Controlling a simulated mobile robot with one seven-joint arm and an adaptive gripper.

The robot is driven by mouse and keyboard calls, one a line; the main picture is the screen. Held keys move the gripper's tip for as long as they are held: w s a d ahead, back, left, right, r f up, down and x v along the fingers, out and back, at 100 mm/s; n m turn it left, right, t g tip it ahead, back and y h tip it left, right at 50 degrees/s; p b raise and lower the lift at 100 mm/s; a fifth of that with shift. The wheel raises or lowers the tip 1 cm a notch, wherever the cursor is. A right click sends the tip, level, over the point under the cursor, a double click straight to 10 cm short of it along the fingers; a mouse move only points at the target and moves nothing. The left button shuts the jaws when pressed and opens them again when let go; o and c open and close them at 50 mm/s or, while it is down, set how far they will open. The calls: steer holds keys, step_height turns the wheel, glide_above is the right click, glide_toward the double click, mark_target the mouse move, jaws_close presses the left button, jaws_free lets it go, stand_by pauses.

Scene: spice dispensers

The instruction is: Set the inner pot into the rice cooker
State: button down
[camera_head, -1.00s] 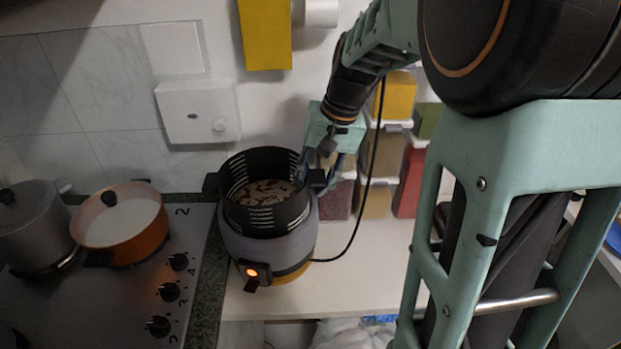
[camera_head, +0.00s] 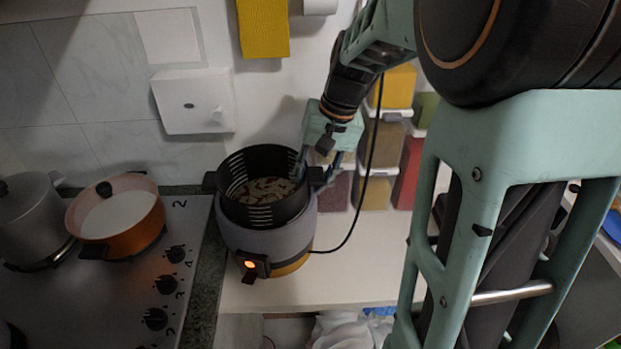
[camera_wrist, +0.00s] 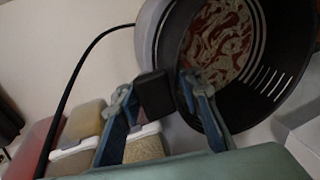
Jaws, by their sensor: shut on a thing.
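The black inner pot (camera_head: 262,213) has slotted sides and brown-and-white contents. It sits upright in the mouth of the grey rice cooker (camera_head: 268,240), its upper part standing above the cooker's rim. The cooker has a lit orange light on its front. My gripper (camera_head: 318,172) is at the pot's right side, shut on the pot's right handle. In the wrist view my gripper (camera_wrist: 162,92) has its blue fingers on both sides of the black handle, with the pot (camera_wrist: 282,70) just beyond. How deep the pot's bottom sits is hidden.
A black cord (camera_head: 369,160) runs down to the counter (camera_head: 345,262) right of the cooker. Spice dispensers (camera_head: 383,145) stand behind my gripper. The stove at left holds an orange pan (camera_head: 118,215) and a grey pot (camera_head: 28,215). The counter front is clear.

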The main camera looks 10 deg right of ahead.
steer(key=shift+f+b, duration=0.6)
steer(key=shift+f, duration=0.15)
steer(key=c, duration=1.3)
jaws_free()
steer(key=v, duration=1.2)
steer(key=shift+s, duration=0.1)
